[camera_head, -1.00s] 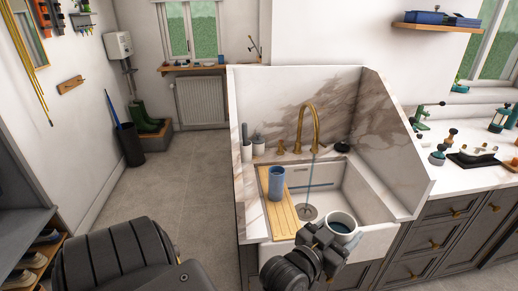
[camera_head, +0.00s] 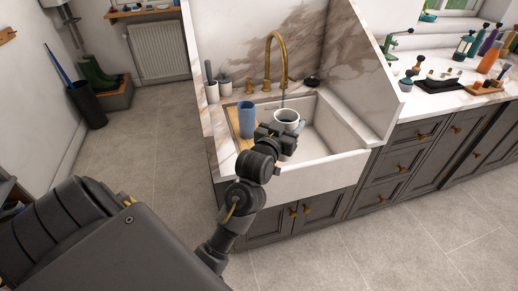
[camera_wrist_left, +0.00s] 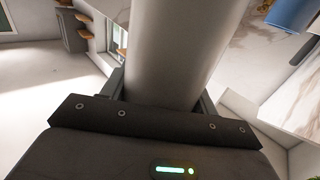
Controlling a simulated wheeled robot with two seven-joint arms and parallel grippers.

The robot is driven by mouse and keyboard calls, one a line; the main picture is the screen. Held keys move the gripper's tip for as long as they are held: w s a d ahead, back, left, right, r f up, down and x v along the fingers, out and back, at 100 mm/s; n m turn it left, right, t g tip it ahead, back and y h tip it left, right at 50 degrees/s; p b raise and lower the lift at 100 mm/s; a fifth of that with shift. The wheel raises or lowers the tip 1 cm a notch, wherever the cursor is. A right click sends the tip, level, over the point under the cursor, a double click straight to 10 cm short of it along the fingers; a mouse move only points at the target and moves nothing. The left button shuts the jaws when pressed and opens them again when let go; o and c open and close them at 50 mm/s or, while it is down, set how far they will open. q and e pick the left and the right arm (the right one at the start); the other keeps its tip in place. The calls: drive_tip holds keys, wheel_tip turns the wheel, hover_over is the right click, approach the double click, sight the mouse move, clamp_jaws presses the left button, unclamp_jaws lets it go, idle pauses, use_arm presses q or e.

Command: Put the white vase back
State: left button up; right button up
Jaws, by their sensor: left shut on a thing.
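The white vase (camera_head: 287,116) is held over the sink, below the gold tap (camera_head: 276,55). Its dark mouth faces up. My left gripper (camera_head: 279,131) is shut on its side. In the left wrist view, the pale vase body (camera_wrist_left: 170,50) fills the space between the fingers (camera_wrist_left: 160,103). A thin blue-green stream shows between the spout and the vase; I cannot tell whether it enters the mouth. My right gripper is not in view.
Marble panels rise behind and right of the sink. The counter (camera_head: 430,98) at right holds several small items and a black mat. The floor in front is clear.

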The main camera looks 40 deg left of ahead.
use_arm(q)
drive_tip(key=w+a+f+p, duration=0.2)
drive_tip(key=w+a+f, duration=0.1)
drive_tip(key=a+f, duration=0.9)
drive_tip(key=shift+w+a+f+p, duration=0.3)
drive_tip(key=shift+w+a+p, duration=0.05)
drive_tip(key=shift+a, duration=0.05)
drive_tip(key=shift+f, duration=0.15)
drive_tip(key=o, duration=1.4)
